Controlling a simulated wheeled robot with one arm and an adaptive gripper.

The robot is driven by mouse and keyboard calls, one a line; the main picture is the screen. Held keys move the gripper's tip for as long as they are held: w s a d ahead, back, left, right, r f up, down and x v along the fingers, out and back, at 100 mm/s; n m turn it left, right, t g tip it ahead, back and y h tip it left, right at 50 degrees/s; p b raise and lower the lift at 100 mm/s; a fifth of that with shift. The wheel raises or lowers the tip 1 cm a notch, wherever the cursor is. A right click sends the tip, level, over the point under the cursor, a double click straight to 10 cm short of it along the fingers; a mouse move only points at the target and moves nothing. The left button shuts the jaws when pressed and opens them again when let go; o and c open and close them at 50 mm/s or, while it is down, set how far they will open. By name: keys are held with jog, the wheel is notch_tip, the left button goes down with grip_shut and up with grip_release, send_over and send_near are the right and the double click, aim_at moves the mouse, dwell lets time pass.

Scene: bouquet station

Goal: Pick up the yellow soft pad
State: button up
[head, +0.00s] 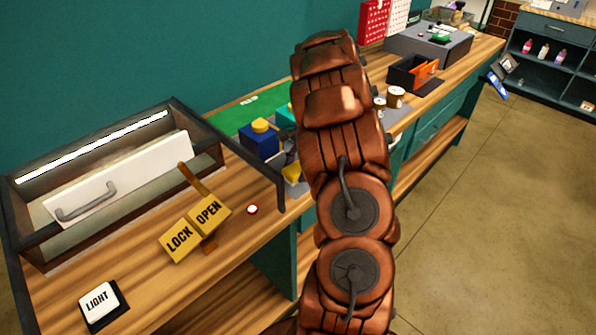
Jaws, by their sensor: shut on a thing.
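In the head view, a small yellow piece (260,125) sits on top of a dark blue block on the workbench, left of my arm. Another yellow piece (292,173) shows partly beside my arm, which hides the rest of it. I cannot tell which of these is the soft pad. My brown arm rises through the middle of the picture. My gripper is hidden behind it, so its fingers and anything between them cannot be seen.
A dark-framed case (230,145) with a white handled panel stands on the left. In front are a yellow LOCK/OPEN sign (195,228) and a LIGHT button (99,300). A green mat (235,115), dark box (405,75) and grey box (400,42) lie farther back.

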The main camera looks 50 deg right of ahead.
aim_at(293, 170)
jog(key=shift+c, duration=0.7)
jog(key=shift+r, duration=0.15)
notch_tip(293, 170, up, 2)
jog(key=shift+b, duration=0.7)
jog(key=shift+s+r+b, duration=0.1)
jog(key=shift+r+b, duration=0.2)
jog(key=shift+r, duration=0.35)
jog(key=s+a+b, duration=0.2)
jog(key=s, duration=0.5)
jog(key=s+a+r+b, duration=0.1)
jog(key=s+a+b, duration=0.1)
jog(key=s, duration=0.6)
jog(key=shift+s+a+r, duration=0.15)
jog(key=shift+r, duration=0.05)
jog(key=o, duration=0.5)
jog(key=c, duration=0.4)
